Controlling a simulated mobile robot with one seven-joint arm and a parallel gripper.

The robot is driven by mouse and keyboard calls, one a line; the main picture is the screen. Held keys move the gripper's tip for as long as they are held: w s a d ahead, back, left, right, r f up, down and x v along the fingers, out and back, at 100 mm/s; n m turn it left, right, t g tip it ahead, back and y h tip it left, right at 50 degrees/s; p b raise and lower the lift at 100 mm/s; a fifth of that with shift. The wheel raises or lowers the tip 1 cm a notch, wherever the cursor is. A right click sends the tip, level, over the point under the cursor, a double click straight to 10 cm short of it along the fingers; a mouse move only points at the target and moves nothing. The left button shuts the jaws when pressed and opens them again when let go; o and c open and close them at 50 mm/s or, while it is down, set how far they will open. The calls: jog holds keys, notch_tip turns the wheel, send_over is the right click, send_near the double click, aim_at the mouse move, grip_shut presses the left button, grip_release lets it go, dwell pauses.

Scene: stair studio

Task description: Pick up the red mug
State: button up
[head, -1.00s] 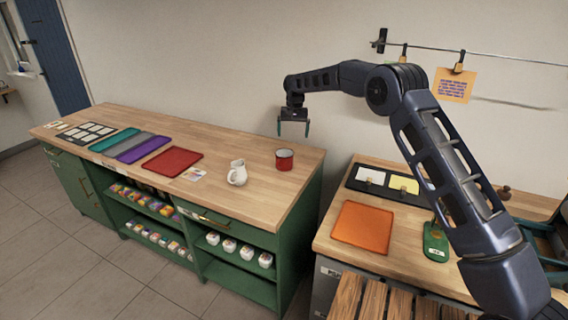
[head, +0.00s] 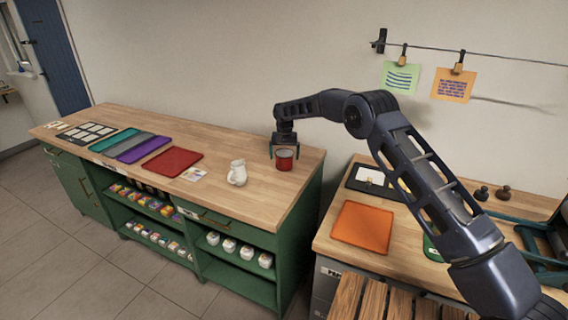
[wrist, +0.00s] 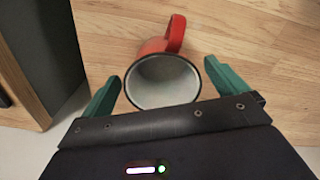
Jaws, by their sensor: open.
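The red mug (head: 284,162) stands upright on the wooden top of the green cabinet, near its right end. In the wrist view the mug (wrist: 166,47) shows its pale, empty inside, and its red handle points up and away from my gripper. My gripper (head: 284,153) points down at the mug from above. In the wrist view my gripper (wrist: 162,88) is open, with one green finger on each side of the mug's rim.
A white pitcher (head: 237,173) stands left of the mug. A red mat (head: 172,162) and other coloured mats lie further left on the wooden top (head: 262,196). A separate workbench with an orange tray (head: 363,224) is on the right, across a gap.

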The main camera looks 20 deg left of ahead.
aim_at(284, 161)
jog(key=shift+w+a+f, duration=0.1)
jog(key=shift+w+f, duration=0.05)
jog(key=shift+f, duration=2.2)
jog(key=c, duration=1.1)
jog(key=shift+c, duration=0.2)
jog(key=shift+r, duration=0.2)
notch_tip(284, 161, up, 20)
jog(key=shift+f, duration=0.25)
